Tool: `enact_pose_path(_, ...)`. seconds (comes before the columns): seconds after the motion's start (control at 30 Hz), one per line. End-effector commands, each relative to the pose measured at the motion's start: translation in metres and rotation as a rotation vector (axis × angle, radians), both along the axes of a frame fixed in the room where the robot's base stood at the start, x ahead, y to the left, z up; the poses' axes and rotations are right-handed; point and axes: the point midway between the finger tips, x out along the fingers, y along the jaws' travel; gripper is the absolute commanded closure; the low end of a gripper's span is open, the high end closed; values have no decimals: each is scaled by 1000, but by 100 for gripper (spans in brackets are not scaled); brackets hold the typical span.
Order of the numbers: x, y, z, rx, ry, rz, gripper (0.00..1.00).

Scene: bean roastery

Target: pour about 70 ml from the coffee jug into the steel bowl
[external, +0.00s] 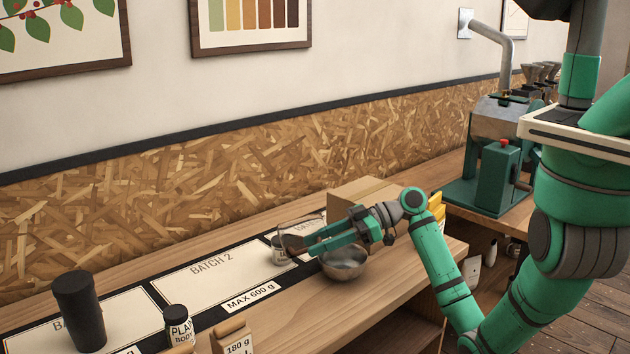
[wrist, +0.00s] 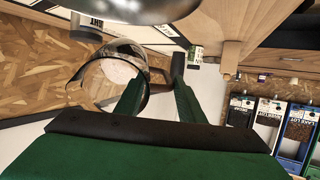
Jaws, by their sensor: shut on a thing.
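The coffee jug (external: 291,232) is clear glass and shows at the tips of my gripper (external: 305,243) in the external view. My gripper is shut on the jug. In the wrist view the glass jug (wrist: 103,93) appears as a round, see-through shape by the left finger, and my gripper (wrist: 157,88) shows below and beside it. The jug looks tilted, but its exact angle and its liquid level are not clear. The steel bowl (external: 345,266) stands on the counter, just below and right of the jug. Its rounded metal side (wrist: 130,10) fills the wrist view's top edge. No stream is visible.
A cardboard box (external: 350,193) is behind my gripper. The BATCH 2 mat (external: 205,280) is mostly clear.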

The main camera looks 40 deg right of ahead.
Motion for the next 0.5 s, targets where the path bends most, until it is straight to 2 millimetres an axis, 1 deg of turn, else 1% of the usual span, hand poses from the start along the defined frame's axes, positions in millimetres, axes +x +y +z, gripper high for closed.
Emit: enact_pose_path(0.5,-7,-8,-4,69,-56,3,100)
